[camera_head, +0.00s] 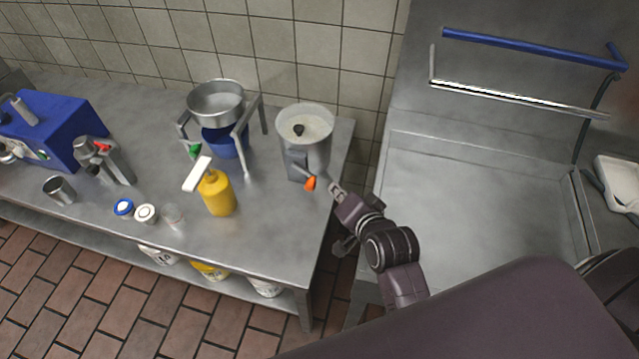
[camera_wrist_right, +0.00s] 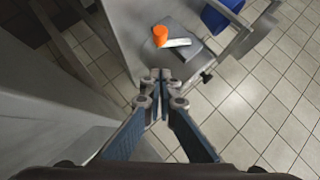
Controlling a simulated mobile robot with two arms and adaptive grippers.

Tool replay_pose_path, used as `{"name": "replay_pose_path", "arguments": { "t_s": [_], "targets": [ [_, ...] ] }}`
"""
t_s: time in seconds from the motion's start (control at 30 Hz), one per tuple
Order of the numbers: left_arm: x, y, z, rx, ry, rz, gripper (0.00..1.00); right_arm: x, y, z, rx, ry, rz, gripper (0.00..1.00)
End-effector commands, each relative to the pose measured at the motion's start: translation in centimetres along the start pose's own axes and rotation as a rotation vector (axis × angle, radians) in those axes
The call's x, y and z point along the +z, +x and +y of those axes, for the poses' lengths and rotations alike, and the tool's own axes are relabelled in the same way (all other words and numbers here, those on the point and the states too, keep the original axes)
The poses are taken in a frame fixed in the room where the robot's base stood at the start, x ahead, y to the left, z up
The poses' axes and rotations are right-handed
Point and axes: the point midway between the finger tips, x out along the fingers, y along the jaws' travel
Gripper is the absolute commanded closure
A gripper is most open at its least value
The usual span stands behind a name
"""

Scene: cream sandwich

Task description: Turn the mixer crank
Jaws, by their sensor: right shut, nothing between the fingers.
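The mixer (camera_head: 307,140) is a grey metal drum with pale contents, standing at the right end of the steel table. Its crank has an orange knob (camera_head: 310,183) low on the front side. In the right wrist view the orange knob (camera_wrist_right: 160,35) and a pale crank arm (camera_wrist_right: 177,43) show beyond the fingertips. My right gripper (camera_head: 336,189) is shut and empty, just to the right of the orange knob, with a small gap between them. It also shows shut in the right wrist view (camera_wrist_right: 160,75). My left gripper is not in view.
A yellow pump bottle (camera_head: 215,192), a metal bowl on a stand (camera_head: 216,102) and a blue container (camera_head: 224,143) stand left of the mixer. Small jars (camera_head: 145,213) and a blue machine (camera_head: 50,130) are farther left. A steel sink unit (camera_head: 460,210) lies right of the table.

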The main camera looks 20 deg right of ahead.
Motion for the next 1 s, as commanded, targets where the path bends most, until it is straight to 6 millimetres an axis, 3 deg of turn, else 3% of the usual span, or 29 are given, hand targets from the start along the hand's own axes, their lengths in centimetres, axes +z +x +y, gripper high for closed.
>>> {"name": "replay_pose_path", "arguments": {
  "t_s": [0.3,0.4,0.63,1.0],
  "targets": [
    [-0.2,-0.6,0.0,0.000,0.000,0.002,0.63,-0.1,6.0,-0.1,0.001,-0.002,0.000,1.00],
    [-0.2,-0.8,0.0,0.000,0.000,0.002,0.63,1.0,7.0,0.0,0.002,0.000,-0.002,1.00],
    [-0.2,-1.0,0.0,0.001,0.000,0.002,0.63,2.5,8.5,0.0,0.001,0.000,0.001,1.00],
    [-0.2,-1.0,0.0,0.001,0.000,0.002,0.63,2.8,8.7,0.1,0.001,-0.001,0.001,1.00]
  ]
}}
